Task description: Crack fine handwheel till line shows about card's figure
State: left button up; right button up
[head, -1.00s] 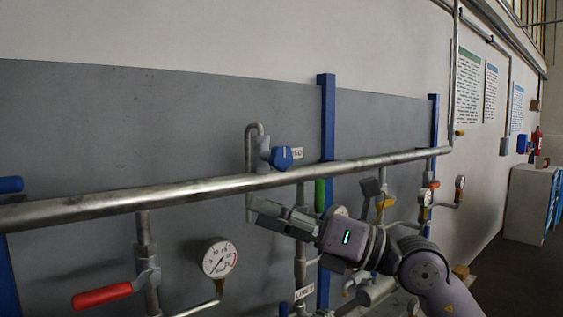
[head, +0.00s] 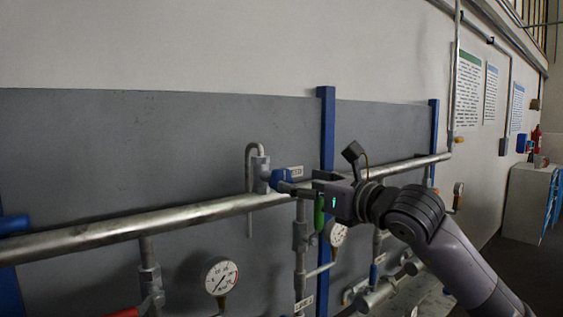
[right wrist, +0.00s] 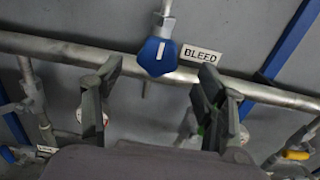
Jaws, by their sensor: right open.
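A blue handwheel (head: 285,174) with a white line on its face sits on a valve above the long horizontal pipe. In the right wrist view the handwheel (right wrist: 157,57) shows its line nearly upright, beside a BLEED label (right wrist: 201,54). My right gripper (head: 290,188) is at the handwheel in the head view and partly covers it. In the wrist view its open fingers stand left and right of and below the handwheel, with nothing between them. Contact cannot be told. A round gauge (head: 221,278) hangs lower left; its figures are too small to read.
The long pipe (head: 150,226) crosses just under the handwheel. A blue post (head: 326,130) stands close to its right. A green handle (head: 319,212) and another gauge (head: 338,234) are below my right gripper. Printed sheets (head: 468,90) hang on the wall at right.

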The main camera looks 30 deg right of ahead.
aim_at(285, 177)
jog(key=w+p, duration=0.1)
jog(key=w, duration=0.1)
jog(key=w+p, duration=0.1)
jog(key=w, duration=0.1)
jog(key=w+p, duration=0.1)
jog(key=w, duration=0.1)
jog(key=shift+w+a+r, duration=0.15)
jog(key=shift+a, duration=0.15)
jog(key=shift+w+p, duration=0.35)
jog(key=shift+w, duration=0.25)
jog(key=shift+f, duration=0.2)
jog(key=shift+c, duration=0.2)
jog(key=c, duration=1.1)
